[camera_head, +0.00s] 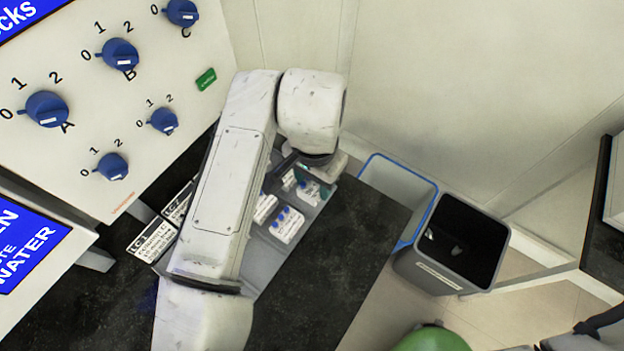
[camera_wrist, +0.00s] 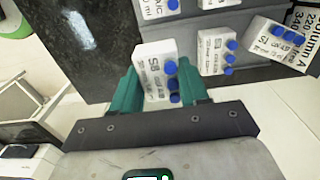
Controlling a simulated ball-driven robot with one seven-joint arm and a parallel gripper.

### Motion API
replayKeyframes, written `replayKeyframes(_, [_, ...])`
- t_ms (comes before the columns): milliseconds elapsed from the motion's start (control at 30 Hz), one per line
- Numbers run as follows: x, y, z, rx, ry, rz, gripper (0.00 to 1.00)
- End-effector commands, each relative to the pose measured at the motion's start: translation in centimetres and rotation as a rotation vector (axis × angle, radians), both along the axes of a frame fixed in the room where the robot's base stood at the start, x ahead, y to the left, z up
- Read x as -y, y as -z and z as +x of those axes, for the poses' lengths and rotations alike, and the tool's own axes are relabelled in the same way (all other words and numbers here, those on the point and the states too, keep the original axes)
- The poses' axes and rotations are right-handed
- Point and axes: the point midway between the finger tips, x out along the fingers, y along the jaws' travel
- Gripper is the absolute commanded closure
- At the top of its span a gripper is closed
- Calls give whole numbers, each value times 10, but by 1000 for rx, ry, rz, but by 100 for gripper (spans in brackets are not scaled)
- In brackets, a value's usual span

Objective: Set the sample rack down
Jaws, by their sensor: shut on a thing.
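My gripper (camera_wrist: 158,68) has green fingers and is shut on a white sample rack (camera_wrist: 153,60) in the wrist view. The rack has a printed label and a row of blue caps along its right side. One finger is on each side of it. It is seen close to a grey tray (camera_wrist: 255,17) that holds other racks; I cannot tell whether it touches anything below. In the head view my arm hides most of the gripper and the held rack.
Similar white racks with blue caps (camera_wrist: 216,50) (camera_wrist: 280,43) stand in the tray; one also shows in the head view (camera_head: 287,224). The black worktop (camera_head: 335,260) is bare right of the tray. Two bins (camera_head: 400,195) (camera_head: 445,270) stand beyond its edge. A dial panel (camera_head: 75,165) stands left.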

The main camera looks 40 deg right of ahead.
Motion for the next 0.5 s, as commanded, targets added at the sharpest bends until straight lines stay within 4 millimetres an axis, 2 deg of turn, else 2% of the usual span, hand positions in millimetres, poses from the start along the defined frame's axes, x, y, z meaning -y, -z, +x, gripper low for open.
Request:
replayKeyframes(300, [7, 20, 15, -1, 1, 0, 87])
replayKeyframes(500, [6, 46, 16, 0, -2, -1, 87])
